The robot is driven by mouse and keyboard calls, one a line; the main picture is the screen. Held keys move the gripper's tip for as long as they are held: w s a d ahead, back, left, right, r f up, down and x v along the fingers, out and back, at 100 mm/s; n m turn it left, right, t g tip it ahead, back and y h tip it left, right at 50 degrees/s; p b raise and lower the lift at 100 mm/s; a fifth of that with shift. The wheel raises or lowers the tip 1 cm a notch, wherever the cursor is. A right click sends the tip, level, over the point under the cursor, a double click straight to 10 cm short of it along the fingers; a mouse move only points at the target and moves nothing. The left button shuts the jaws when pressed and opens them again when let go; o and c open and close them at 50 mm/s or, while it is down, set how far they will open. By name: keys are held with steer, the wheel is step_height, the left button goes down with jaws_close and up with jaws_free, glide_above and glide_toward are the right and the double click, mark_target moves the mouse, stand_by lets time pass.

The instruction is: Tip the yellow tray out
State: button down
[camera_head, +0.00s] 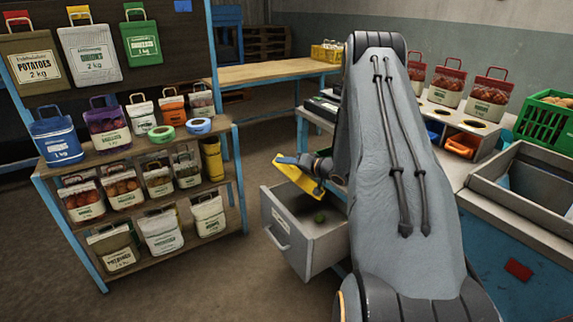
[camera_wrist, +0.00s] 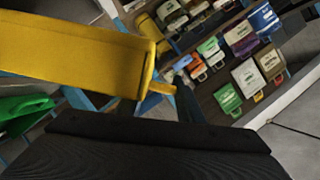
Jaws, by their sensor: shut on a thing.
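The yellow tray (camera_head: 298,178) is held tilted over an open grey drawer (camera_head: 290,248) in the head view. It fills the upper left of the wrist view (camera_wrist: 75,55), where its outer wall and a small yellow tab show. One small green thing (camera_head: 319,217) lies on the drawer floor. The inside of the tray cannot be seen clearly.
A shelf (camera_head: 232,127) with several sacks stands on the left. A wooden bench (camera_head: 270,72) is behind. On the right are a worktop with sacks in holders, a green crate (camera_head: 540,118) and a grey bin (camera_head: 520,180). Open floor lies between shelf and drawer.

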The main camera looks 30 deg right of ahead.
steer(key=shift+r+n+h+p, duration=0.4)
steer(key=shift+r+n+p, duration=0.3)
steer(key=shift+r, duration=0.2)
steer(key=shift+r+n+h+p, duration=0.5)
steer(key=shift+r+n+h, duration=0.35)
steer(key=shift+n, duration=0.25)
step_height(320, 180, up, 2)
steer(key=n+h, duration=0.2)
steer(key=n, duration=0.1)
steer(key=shift+r+b, duration=0.25)
steer(key=shift+b, duration=0.1)
steer(key=shift+a+g, duration=0.1)
steer(key=shift+g, duration=0.2)
